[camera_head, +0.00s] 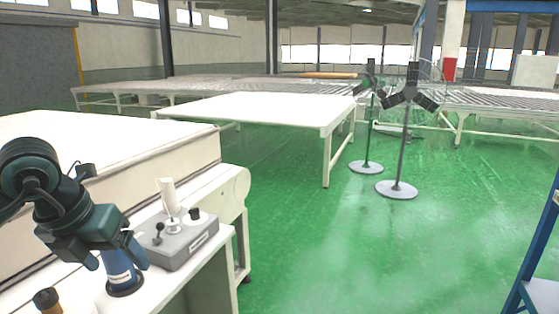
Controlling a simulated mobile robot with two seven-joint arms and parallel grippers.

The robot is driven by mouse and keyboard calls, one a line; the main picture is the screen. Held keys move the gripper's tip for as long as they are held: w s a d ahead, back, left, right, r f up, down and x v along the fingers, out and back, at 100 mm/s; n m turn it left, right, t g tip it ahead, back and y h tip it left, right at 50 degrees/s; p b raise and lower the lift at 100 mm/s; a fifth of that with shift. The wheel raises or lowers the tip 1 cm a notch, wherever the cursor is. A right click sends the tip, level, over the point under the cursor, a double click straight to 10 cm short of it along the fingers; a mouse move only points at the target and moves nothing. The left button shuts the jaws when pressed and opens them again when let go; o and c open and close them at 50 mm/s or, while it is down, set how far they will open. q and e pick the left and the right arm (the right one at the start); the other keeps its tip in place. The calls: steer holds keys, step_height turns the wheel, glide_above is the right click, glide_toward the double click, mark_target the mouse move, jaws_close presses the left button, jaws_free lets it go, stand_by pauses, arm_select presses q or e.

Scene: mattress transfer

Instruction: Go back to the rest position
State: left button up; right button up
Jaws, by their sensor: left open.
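My left arm comes in from the left, and its dark teal gripper (115,258) points down over a small white table. Its fingers are spread open. My right gripper is not in view. A large white mattress (70,130) lies on the frame behind my left arm.
A grey control box (182,240) with levers stands close to the right of the gripper. A brown-topped object (47,300) is at the lower left. A white table (260,108) and pedestal stands (397,188) stand farther back. Green floor (340,250) is open in the middle. A blue frame (535,250) is at right.

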arm_select(q)
steer(key=s+d+n+g+h+p, duration=0.1)
steer(key=s+d+n+h, duration=0.15)
steer(key=d+h, duration=0.8)
steer(key=s+d+n+h+p, duration=0.1)
steer(key=s+d+h, duration=0.2)
steer(key=d+h, duration=0.7)
steer(key=w+a+f+n+t+y+p, duration=0.1)
steer(key=w+a+f+n+t+y, duration=0.15)
steer(key=f+n+t+y, duration=0.7)
steer(key=w+a+f+n+t+y+p, duration=0.1)
steer(key=a+f+n+t+y, duration=0.35)
steer(key=n, duration=0.95)
steer(key=s+f+n+g+y, duration=0.1)
steer(key=s+f+n+y, duration=0.1)
steer(key=f, duration=0.3)
steer(key=s+a+f+n+g+y, duration=0.1)
steer(key=s+f+n+g, duration=0.1)
steer(key=f, duration=0.3)
steer(key=shift+s+a+f+y, duration=0.25)
steer(key=shift+s+y, duration=0.1)
steer(key=shift+s, duration=0.5)
steer(key=s+f+n+g, duration=0.1)
steer(key=s+f, duration=0.2)
steer(key=s+f+n+g, duration=0.1)
steer(key=s+f+g, duration=0.1)
steer(key=s+f, duration=0.1)
steer(key=shift+s+a+f+y, duration=0.1)
steer(key=shift+s+a+y, duration=0.05)
steer(key=shift+y, duration=0.25)
